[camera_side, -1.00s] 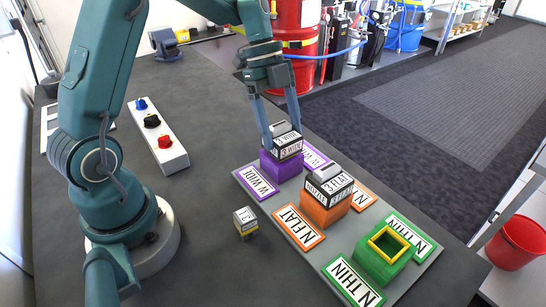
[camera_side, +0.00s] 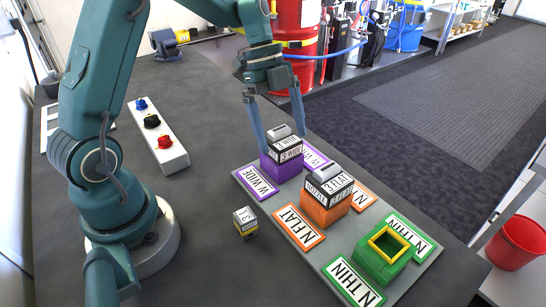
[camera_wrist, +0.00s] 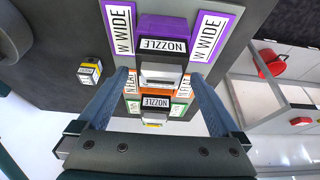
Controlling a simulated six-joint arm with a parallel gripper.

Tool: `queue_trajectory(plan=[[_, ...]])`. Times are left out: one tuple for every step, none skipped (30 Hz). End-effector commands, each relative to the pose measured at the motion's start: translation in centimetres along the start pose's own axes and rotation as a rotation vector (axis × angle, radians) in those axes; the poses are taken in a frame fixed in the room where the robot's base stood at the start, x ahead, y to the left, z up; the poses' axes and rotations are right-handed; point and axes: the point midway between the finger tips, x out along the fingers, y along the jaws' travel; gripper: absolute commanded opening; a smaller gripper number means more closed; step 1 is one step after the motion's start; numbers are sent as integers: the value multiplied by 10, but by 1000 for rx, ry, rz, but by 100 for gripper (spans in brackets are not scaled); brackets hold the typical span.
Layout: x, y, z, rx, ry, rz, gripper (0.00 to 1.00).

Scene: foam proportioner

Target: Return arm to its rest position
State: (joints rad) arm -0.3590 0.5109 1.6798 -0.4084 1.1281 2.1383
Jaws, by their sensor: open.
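My gripper (camera_side: 280,118) is open, its two blue fingers spread on either side of the nozzle block (camera_side: 286,147) on the purple holder (camera_side: 281,168). In the wrist view my gripper (camera_wrist: 166,98) shows the same block (camera_wrist: 163,48) ahead of the fingers, with a gap on both sides. The block sits upright in the holder, between two W WIDE labels. A second nozzle block (camera_side: 329,183) sits in the orange holder (camera_side: 325,209) by the N FLAT label. The green holder (camera_side: 383,256) has a yellow rim and an open top.
A small yellow-banded block (camera_side: 245,222) lies on the dark table left of the grey plate (camera_side: 312,254). A white box with blue, black and red knobs (camera_side: 165,150) stands further left. A red bucket (camera_side: 517,243) is off the table at right.

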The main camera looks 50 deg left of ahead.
Motion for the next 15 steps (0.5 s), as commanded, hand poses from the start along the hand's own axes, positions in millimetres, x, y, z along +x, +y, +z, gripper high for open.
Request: queue_trajectory(plan=[[-1,0,0,0,0,-1,100],[-2,0,-1,0,0,-1,100],[-4,0,-2,1,0,-1,100],[-6,-1,-2,1,0,-2,100],[-7,-1,-3,1,-1,-2,100],[-10,-1,-4,1,-1,-2,100],[-12,0,-5,1,-1,-2,100],[-14,-1,-5,2,-1,-3,100],[-16,-1,-6,2,-2,-3,100],[-18,0,-7,2,-2,-2,100],[-20,0,-8,1,-1,-2,100],[-22,-1,-9,1,-2,-3,100],[-24,-1,-10,1,-1,-3,100],[-26,-1,-10,1,-1,-2,100],[-28,-1,-12,1,-1,-3,100]])
